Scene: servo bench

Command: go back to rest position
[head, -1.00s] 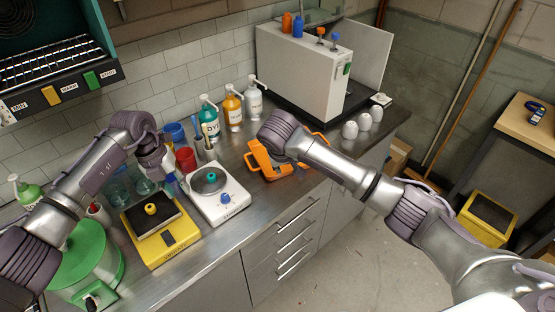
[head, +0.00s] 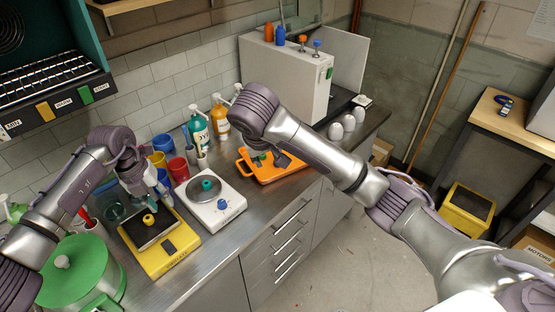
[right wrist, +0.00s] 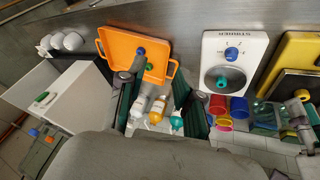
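My left gripper (head: 158,192) hangs over the back of the yellow bench device (head: 170,258), near its black plate. Its fingertips are small and partly lost against the cups, so I cannot tell its opening. My right gripper (head: 268,160) is above the orange tray (head: 293,172), mostly hidden behind its own wrist in the head view. In the right wrist view its two dark green-padded fingers (right wrist: 160,108) stand wide apart with no object held between them. A blue-topped piece and a green piece (right wrist: 148,66) show in the orange tray (right wrist: 112,42).
A white stirrer (head: 222,212) with a green piece on top stands left of the tray. Pump bottles (head: 198,130), cups (head: 179,168) and a large white machine (head: 285,75) line the back. A green pot (head: 80,270) is at front left.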

